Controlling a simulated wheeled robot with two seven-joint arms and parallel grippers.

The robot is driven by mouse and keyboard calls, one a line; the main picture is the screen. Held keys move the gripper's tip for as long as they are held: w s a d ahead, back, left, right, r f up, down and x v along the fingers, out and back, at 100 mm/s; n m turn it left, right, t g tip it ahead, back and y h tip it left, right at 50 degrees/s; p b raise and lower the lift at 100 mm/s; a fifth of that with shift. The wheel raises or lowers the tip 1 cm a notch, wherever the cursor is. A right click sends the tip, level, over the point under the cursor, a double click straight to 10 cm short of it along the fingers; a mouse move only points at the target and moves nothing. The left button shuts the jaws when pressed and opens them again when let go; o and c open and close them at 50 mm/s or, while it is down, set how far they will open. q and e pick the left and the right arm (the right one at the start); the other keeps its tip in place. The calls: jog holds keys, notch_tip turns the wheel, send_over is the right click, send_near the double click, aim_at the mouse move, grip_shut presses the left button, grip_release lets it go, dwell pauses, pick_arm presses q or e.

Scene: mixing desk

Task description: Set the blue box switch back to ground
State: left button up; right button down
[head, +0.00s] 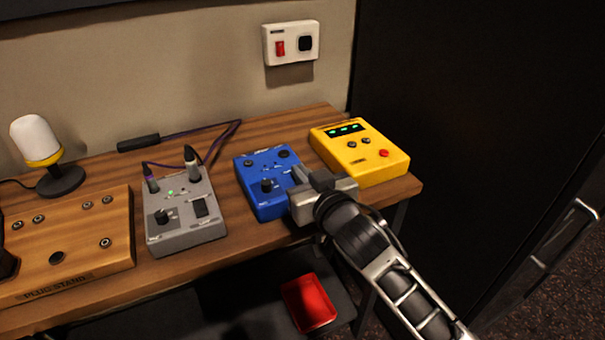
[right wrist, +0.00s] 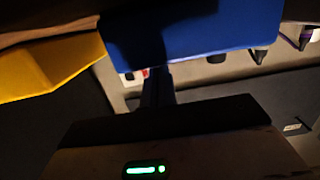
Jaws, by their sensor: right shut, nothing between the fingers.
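The blue box (head: 258,194) sits on the wooden desk between the grey box and the yellow box. It has a dark knob (head: 267,185) on its top and small dark round parts near its back edge. My right gripper (head: 299,174) is shut and empty, with its fingertips at the right side of the blue box's top. The gripper body hides the box's front right part, and I cannot make out the switch or its setting. In the right wrist view the blue box (right wrist: 195,35) fills the top, beyond the fingers (right wrist: 157,85). My left gripper is not in view.
The grey box (head: 186,225) with cables stands left of the blue box. The yellow box (head: 362,150) stands close on the right.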

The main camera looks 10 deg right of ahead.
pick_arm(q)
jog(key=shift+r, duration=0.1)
pick_arm(e)
jog(key=shift+f, duration=0.1)
jog(key=shift+w+a+p, duration=0.1)
jog(key=shift+w+p, duration=0.05)
jog(key=shift+p, duration=0.45)
jog(key=shift+f+b, duration=0.2)
jog(key=shift+b, duration=0.1)
jog(key=r+p, duration=0.5)
jog(key=shift+w+r, duration=0.1)
jog(key=shift+w, duration=0.1)
jog(key=shift+s+d+f+b, duration=0.15)
jog(key=shift+s+b, duration=0.05)
jog(key=shift+s, duration=0.2)
jog(key=shift+s+d+f+b, duration=0.1)
jog(key=shift+s+f+b, duration=0.1)
jog(key=shift+s, duration=0.2)
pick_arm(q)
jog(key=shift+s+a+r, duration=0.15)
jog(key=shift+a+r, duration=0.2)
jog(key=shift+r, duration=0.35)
pick_arm(e)
jog(key=s+d+r, duration=0.2)
jog(key=s+r, duration=0.1)
jog(key=s, duration=0.4)
jog(key=shift+s+d, duration=0.15)
